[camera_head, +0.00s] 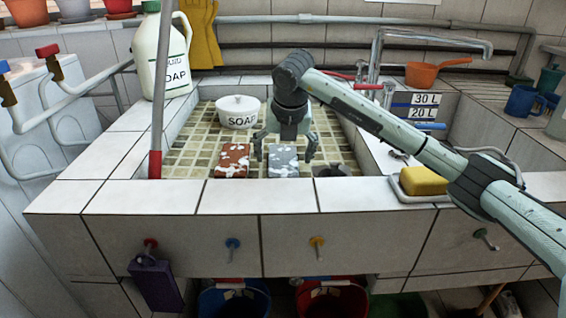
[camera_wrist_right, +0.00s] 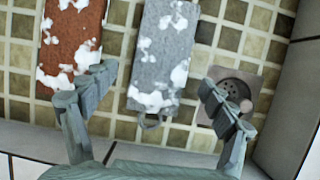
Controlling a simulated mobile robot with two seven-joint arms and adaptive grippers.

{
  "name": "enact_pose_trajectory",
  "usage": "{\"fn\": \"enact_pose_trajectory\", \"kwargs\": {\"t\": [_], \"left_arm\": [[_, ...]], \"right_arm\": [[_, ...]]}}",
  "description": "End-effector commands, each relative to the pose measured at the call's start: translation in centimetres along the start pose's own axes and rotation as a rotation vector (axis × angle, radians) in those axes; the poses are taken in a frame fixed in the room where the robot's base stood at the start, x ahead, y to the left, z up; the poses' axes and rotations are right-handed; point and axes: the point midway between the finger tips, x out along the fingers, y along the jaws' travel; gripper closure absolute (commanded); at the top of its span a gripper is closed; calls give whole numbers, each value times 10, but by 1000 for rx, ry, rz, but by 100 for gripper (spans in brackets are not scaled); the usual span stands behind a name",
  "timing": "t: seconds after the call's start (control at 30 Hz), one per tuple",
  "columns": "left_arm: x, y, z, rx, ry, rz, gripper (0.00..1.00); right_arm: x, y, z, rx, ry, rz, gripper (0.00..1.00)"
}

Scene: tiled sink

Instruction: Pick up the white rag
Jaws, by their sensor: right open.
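A pale grey, block-like piece with white foamy patches (camera_head: 284,164), which looks like the white rag, lies flat on the tiled sink floor. In the right wrist view the same grey piece (camera_wrist_right: 160,52) has a small dark loop at its near end. My right gripper (camera_head: 283,157) points down over it, fingers spread to either side. In the right wrist view the open fingers (camera_wrist_right: 157,85) straddle its near part, with nothing held. I cannot tell how high the fingertips are above the floor. My left gripper is not in view.
A reddish-brown foamy piece (camera_head: 232,159) lies close to the left, near the left finger. A drain (camera_wrist_right: 232,92) is at the right. A white SOAP tub (camera_head: 238,112) stands behind. The sink's tiled front wall (camera_head: 330,195) is near; a yellow sponge (camera_head: 424,181) sits right.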

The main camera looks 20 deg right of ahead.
Motion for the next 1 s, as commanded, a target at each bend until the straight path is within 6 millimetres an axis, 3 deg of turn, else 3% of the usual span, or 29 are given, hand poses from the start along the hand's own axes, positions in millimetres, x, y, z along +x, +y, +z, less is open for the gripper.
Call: {"fn": "enact_pose_trajectory", "kwargs": {"t": [0.13, 0.4, 0.83, 1.0], "left_arm": [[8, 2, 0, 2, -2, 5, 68], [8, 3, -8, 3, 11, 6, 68], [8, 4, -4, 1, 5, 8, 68], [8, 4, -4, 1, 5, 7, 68]], "right_arm": [[17, 0, 0, 2, 1, 0, 16], [21, 0, 0, 0, -2, 0, 16], [21, 0, 1, 1, -2, 0, 68], [20, 0, 1, 1, -2, 0, 69]]}}
